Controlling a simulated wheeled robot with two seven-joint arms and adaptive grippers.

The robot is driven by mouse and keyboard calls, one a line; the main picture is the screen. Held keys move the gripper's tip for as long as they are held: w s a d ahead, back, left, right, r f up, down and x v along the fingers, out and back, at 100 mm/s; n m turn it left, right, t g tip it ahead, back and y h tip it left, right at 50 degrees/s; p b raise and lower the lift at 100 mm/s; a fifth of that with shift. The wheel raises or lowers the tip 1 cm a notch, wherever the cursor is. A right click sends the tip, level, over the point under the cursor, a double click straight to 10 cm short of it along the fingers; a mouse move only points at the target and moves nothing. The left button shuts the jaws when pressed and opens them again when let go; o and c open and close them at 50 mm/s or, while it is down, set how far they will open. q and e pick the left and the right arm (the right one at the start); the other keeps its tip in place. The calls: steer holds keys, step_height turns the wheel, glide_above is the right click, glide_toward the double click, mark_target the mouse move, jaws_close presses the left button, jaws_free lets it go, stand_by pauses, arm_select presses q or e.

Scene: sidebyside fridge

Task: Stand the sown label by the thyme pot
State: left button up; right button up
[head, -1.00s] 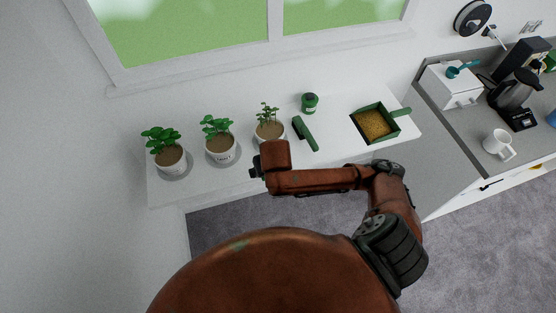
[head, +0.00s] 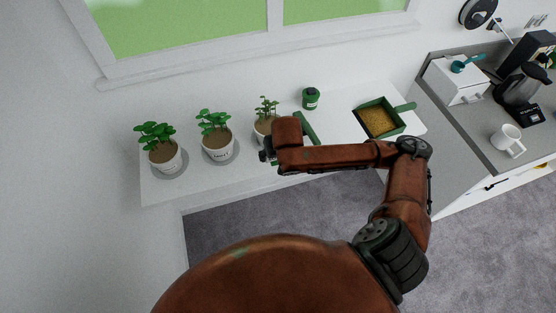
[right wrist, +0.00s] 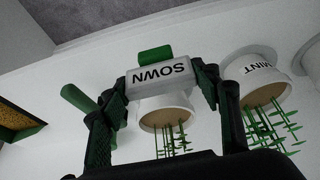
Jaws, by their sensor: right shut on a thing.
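My right gripper (head: 266,151) is shut on the sown label. In the right wrist view the gripper (right wrist: 160,88) has one finger at each side of the label (right wrist: 160,76), a pale block reading SOWN upside down, with a green part at its edge. The right-hand pot (head: 263,126), with thin sprigs, stands close behind the gripper and is partly hidden by it. This pot also shows behind the label in the right wrist view (right wrist: 166,108); its lettering is hidden, so I cannot read its name. My left gripper is not in view.
A pot marked MINT (right wrist: 258,72) stands beside it; a leafy pot (head: 165,157) is at the far left. A green trowel (head: 306,127), a green jar (head: 310,98) and a green tray (head: 398,129) are to the right on the white shelf (head: 345,120).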

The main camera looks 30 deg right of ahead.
steer(key=w+d+f, duration=0.2)
steer(key=f, duration=0.1)
steer(key=w+d+f, duration=0.1)
steer(key=f, duration=0.1)
steer(key=shift+w+d+f, duration=0.15)
steer(key=shift+w, duration=0.15)
step_height(320, 180, down, 3)
steer(key=shift+w+d+f, duration=0.1)
steer(key=shift+f, duration=0.05)
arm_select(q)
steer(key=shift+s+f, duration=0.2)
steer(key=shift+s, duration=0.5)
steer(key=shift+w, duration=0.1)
arm_select(e)
steer(key=shift+f, duration=0.15)
steer(key=o, duration=1.1)
steer(key=shift+c, duration=0.2)
steer(key=v, duration=1.2)
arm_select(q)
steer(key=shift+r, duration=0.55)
